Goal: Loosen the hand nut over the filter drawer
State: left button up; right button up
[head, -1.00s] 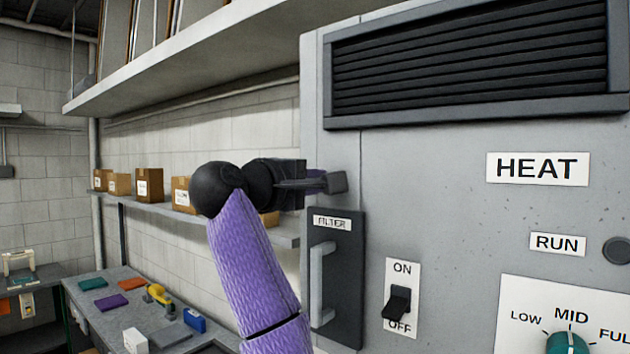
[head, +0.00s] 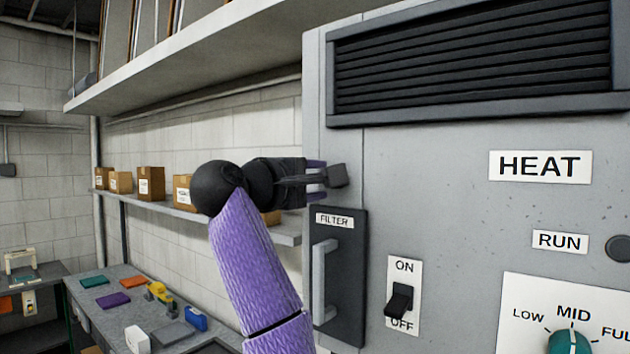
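The filter drawer (head: 348,262) is a dark upright panel with a FILTER label and a pale vertical handle, at the left of the grey heater cabinet in the head view. My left gripper (head: 330,178) is just above the drawer, level with the cabinet's left side. Its dark fingers point right, and purple parts show above and below the near finger. I cannot make out the hand nut clearly; the gripper covers the spot over the drawer. Whether the fingers close on it cannot be seen. My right gripper is out of view.
An ON/OFF switch (head: 400,300) and a teal LOW-MID-FULL knob (head: 568,342) are on the cabinet right of the drawer. A dark louvred vent (head: 470,62) is above. Boxes stand on a wall shelf (head: 288,231) behind my arm, above a cluttered bench (head: 130,318).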

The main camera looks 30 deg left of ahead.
pick_arm(q)
jog(key=s+b, duration=0.4)
jog(key=s, duration=0.5)
jog(key=shift+s+a+b, duration=0.35)
jog(key=shift+s+b, duration=0.05)
